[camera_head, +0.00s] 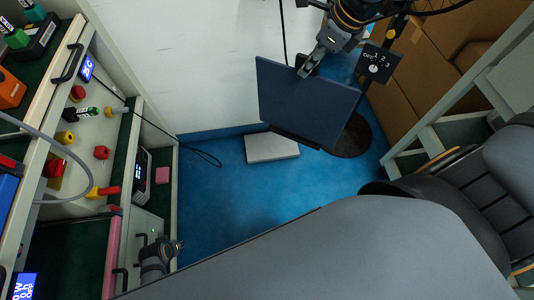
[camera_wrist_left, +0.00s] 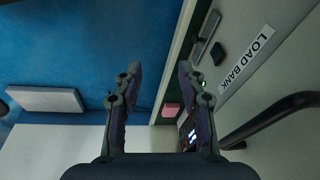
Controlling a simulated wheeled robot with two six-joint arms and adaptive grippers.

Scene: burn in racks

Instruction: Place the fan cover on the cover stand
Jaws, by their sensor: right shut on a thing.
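A flat dark blue panel (camera_head: 305,105), which looks like the fan cover, hangs tilted at the upper middle of the head view. My right gripper (camera_head: 305,70) is shut on its upper edge. A dark strip (camera_head: 297,139) shows along the panel's lower edge; I cannot tell if it belongs to a stand. A low white block (camera_head: 272,147) lies on the floor just below the panel and also shows in the left wrist view (camera_wrist_left: 45,99). No cover stand can be made out for certain. My left gripper (camera_head: 177,246) is open and empty (camera_wrist_left: 159,68) beside the cabinet.
A black round base (camera_head: 352,138) stands behind the panel, with a speed switch plate (camera_head: 376,63) above it. Cardboard boxes (camera_head: 420,75) and a pale green rack (camera_head: 440,125) are on the right. A bench with switches (camera_head: 75,150) fills the left. Blue floor (camera_head: 220,185) lies clear between.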

